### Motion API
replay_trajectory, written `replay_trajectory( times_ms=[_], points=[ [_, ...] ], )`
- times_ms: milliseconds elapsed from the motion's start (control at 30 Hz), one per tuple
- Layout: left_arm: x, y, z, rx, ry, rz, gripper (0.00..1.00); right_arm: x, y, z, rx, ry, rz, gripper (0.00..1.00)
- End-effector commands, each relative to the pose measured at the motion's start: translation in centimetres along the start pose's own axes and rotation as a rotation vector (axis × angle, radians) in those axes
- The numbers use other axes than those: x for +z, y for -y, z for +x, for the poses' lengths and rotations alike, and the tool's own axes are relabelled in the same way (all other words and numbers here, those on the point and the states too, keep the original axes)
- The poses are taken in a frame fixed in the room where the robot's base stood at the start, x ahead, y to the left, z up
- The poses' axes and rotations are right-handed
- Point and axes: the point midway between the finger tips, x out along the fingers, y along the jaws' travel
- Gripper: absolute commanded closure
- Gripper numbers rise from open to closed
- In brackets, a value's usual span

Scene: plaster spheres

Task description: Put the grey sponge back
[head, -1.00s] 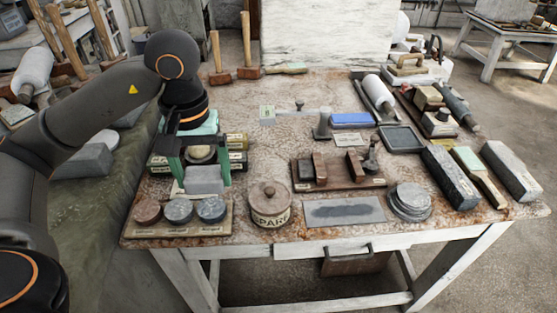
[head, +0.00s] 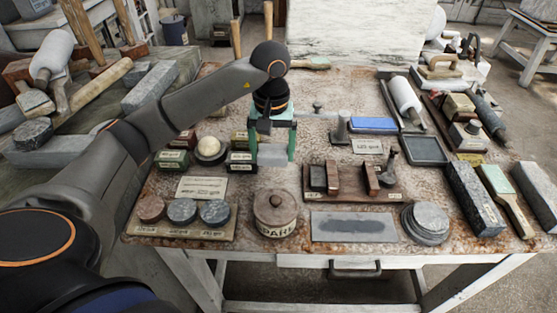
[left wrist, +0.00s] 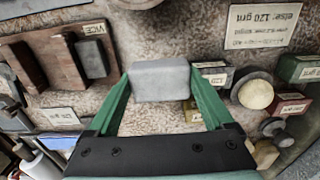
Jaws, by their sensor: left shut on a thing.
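The grey sponge (head: 271,155) is a pale grey block. My left gripper (head: 271,147) is shut on it above the middle of the table. In the left wrist view the sponge (left wrist: 160,80) sits between the two green fingers, with the tabletop below it. A wooden rack (head: 350,184) with dark and brown blocks is to the right of the gripper; the same rack shows in the left wrist view (left wrist: 45,70). A printed card (head: 202,188) lies at the left, behind a board with three round discs. My right gripper is out of view.
A round lidded pot (head: 274,214) stands near the front edge. A pale ball (head: 209,148) and small labelled boxes lie left of the gripper. A blue block (head: 374,125) and a dark tray (head: 427,149) are to the right. A grey slab (head: 353,227) lies in front.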

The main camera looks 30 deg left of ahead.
Motion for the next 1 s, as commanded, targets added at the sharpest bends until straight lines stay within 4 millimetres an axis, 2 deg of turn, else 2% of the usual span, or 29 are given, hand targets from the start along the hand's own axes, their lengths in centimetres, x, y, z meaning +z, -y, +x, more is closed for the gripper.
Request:
replay_trajectory(
  times_ms=[100, 200, 333, 533, 900, 933, 1000],
  points=[
    [-0.9, -0.7, 1.4, 0.001, 0.002, -0.001, 0.59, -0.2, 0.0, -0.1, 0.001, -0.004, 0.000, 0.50],
    [-1.3, -0.9, 1.9, 0.001, -0.001, 0.000, 0.59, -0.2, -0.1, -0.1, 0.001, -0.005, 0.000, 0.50],
    [-1.7, -1.3, 2.7, 0.000, 0.002, 0.000, 0.59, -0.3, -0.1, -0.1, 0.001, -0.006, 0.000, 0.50],
    [-1.7, -1.3, 5.3, 0.000, 0.003, 0.000, 0.59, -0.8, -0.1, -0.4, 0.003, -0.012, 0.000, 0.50],
    [-1.8, -1.2, 6.0, 0.001, -0.002, 0.000, 0.59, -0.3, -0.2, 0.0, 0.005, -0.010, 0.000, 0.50],
    [-1.8, -1.2, 6.0, 0.001, -0.002, 0.000, 0.13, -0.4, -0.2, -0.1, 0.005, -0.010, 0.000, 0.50],
    [-1.8, -1.2, 5.8, 0.001, -0.002, 0.000, 0.05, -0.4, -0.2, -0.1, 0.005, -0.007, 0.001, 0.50]
  ],
)
